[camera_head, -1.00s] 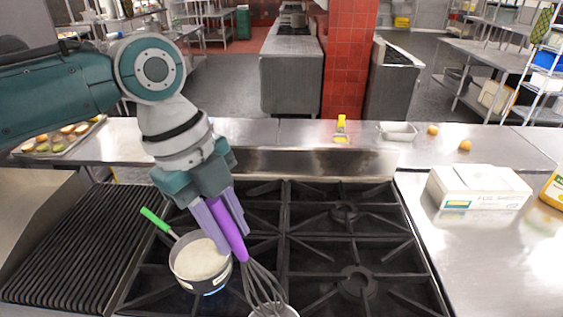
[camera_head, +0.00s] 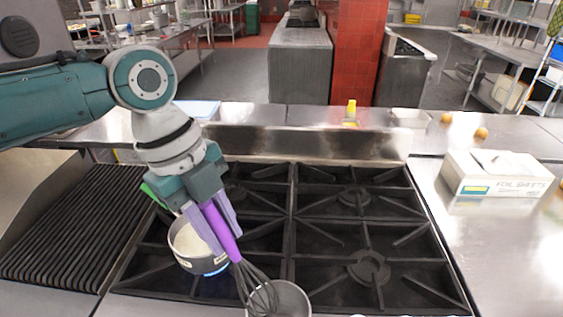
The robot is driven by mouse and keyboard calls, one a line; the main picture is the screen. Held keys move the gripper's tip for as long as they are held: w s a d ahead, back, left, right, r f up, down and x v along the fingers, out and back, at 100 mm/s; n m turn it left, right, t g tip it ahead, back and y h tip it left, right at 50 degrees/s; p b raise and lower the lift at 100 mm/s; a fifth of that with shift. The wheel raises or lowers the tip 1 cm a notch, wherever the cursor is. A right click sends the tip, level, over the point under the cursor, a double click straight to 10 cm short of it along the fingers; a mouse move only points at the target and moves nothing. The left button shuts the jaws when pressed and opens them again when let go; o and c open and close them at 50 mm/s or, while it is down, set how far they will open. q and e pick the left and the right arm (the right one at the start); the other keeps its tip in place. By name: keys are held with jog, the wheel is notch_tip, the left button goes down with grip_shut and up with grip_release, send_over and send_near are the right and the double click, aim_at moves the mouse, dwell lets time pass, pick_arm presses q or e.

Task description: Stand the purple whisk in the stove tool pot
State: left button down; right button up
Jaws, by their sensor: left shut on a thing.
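My left gripper (camera_head: 214,228) is shut on the purple handle of the whisk (camera_head: 221,231), above the stove. The whisk hangs tilted, its wire head pointing down and to the right. The wire head overlaps the left part of a grey metal pot (camera_head: 296,299) at the bottom edge of the view. This may be the stove tool pot; its lower part is cut off. I cannot tell whether the wires are inside the pot or in front of it. My right gripper is not in view.
A saucepan (camera_head: 194,247) with pale contents sits on a lit burner beside the left gripper, its green handle partly hidden. Black burner grates (camera_head: 366,235) fill the stove and are clear at right. A white box (camera_head: 495,174) stands on the right counter; a ribbed grill lies left.

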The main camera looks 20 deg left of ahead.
aim_at(240, 262)
pick_arm(q)
jog(key=b+x, duration=0.8)
jog(key=x, duration=0.2)
jog(key=shift+d+f, duration=0.15)
jog(key=shift+f, duration=0.05)
jog(key=c, duration=0.6)
grip_release()
